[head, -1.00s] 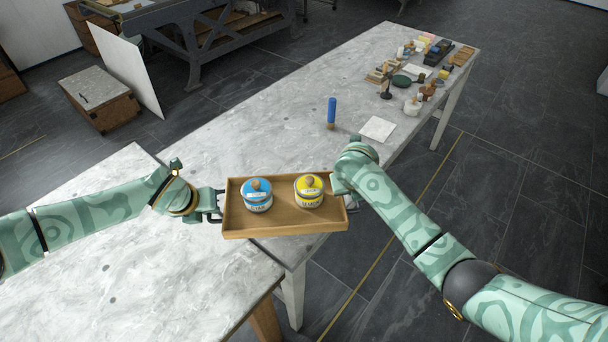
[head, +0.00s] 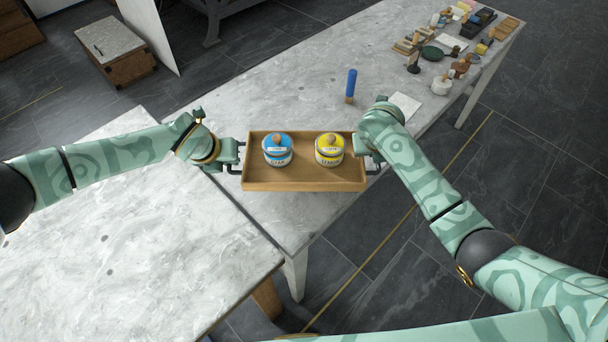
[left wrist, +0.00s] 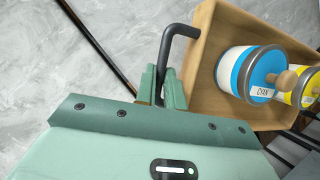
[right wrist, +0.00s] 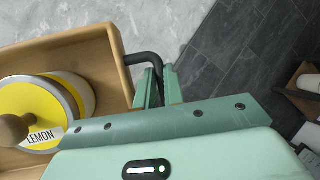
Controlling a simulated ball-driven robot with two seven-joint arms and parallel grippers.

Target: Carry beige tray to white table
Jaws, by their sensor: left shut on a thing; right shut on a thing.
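The beige tray (head: 305,180) is held level between my two grippers, over the long white table (head: 285,85) near its front end. It carries a blue jar (head: 278,150) marked CYAN and a yellow jar (head: 329,149) marked LEMON, both upright with wooden knobs. My left gripper (head: 235,157) is shut on the tray's left dark handle, which shows in the left wrist view (left wrist: 178,45). My right gripper (head: 371,158) is shut on the right handle, seen in the right wrist view (right wrist: 143,60). I cannot tell the tray's height above the table.
Another white-topped table (head: 130,250) stands at the left front. A blue-handled tool (head: 351,85) and a white sheet (head: 404,106) are behind the tray; several small items crowd the far right end. A low wooden cabinet (head: 125,65) stands at the back left.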

